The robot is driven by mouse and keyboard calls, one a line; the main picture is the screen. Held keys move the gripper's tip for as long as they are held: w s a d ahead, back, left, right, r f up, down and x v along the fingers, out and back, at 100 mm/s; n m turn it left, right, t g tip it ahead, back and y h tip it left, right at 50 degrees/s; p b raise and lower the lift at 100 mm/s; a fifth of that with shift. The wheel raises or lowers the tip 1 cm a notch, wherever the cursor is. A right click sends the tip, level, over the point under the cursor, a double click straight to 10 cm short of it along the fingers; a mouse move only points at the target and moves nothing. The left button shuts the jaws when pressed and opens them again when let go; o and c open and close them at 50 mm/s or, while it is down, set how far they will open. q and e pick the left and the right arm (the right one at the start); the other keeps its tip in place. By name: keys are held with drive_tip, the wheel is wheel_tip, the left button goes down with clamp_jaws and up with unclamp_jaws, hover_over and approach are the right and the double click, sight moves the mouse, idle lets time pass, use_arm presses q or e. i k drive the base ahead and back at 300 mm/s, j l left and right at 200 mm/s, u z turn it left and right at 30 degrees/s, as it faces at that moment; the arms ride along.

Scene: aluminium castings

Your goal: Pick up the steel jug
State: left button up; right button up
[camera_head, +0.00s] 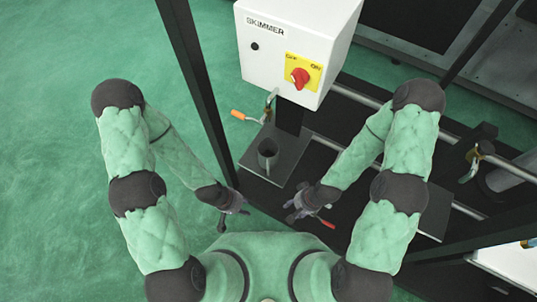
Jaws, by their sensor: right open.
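The steel jug (268,158) looks like a small grey cylinder with a dark open top. It stands upright on a dark square plate (290,165) below the white box. My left gripper (240,211) is below and left of the jug, near the frame post, apart from it. Its fingers are too small to tell their opening. My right gripper (290,212) is below and right of the jug, open and empty, also apart from it.
A white box (270,65) marked SKIMMER, with a red rotary switch (300,78), overhangs behind the jug. A black post (200,90) rises at left. A red handle (327,223) lies near my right gripper. Pipes run at right.

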sight(268, 160)
drive_tip(key=k+z, duration=0.1)
drive_tip(key=k, duration=0.4)
drive_tip(key=j+z, duration=0.4)
drive_tip(key=i+j+z, duration=0.1)
drive_tip(key=j+z, duration=0.55)
drive_tip(key=j, duration=1.9)
drive_tip(key=i, duration=0.15)
